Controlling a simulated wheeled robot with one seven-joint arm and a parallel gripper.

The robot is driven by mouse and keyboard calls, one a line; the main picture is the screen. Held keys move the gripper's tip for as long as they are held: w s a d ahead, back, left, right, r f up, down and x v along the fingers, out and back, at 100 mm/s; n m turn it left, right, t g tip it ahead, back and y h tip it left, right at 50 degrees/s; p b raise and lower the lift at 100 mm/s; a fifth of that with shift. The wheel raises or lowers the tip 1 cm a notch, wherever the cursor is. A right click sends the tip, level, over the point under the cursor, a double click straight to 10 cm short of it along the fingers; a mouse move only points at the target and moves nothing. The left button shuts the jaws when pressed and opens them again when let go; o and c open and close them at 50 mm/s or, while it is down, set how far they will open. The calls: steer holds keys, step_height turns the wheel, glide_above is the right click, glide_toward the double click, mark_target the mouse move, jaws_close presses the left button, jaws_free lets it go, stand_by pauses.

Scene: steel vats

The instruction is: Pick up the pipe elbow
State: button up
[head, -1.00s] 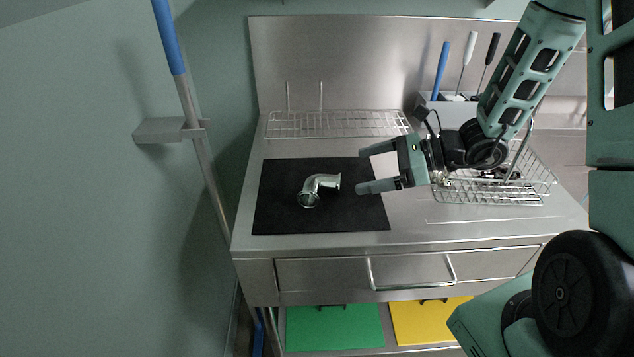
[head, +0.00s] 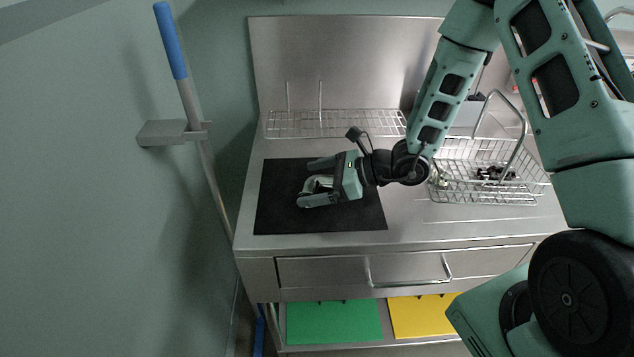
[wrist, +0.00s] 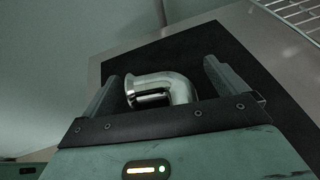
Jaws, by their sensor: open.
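The pipe elbow (head: 321,182) is a shiny steel bent tube with a flanged end, on the black mat (head: 275,217) on the steel counter. My gripper (head: 313,181) is open, with one finger on each side of the elbow. In the wrist view the elbow (wrist: 165,90) shows between the two fingers (wrist: 158,85), its flange toward the left finger. A gap shows between the elbow and the right finger. In the head view the gripper hides part of the elbow.
A wire rack (head: 335,123) stands along the back of the counter. A wire basket (head: 485,190) with dark items sits at the right. A blue-handled pole (head: 190,100) stands at the left. Green (head: 335,322) and yellow (head: 420,315) boards lie below the drawer (head: 400,265).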

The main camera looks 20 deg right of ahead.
steer(key=c, duration=1.2)
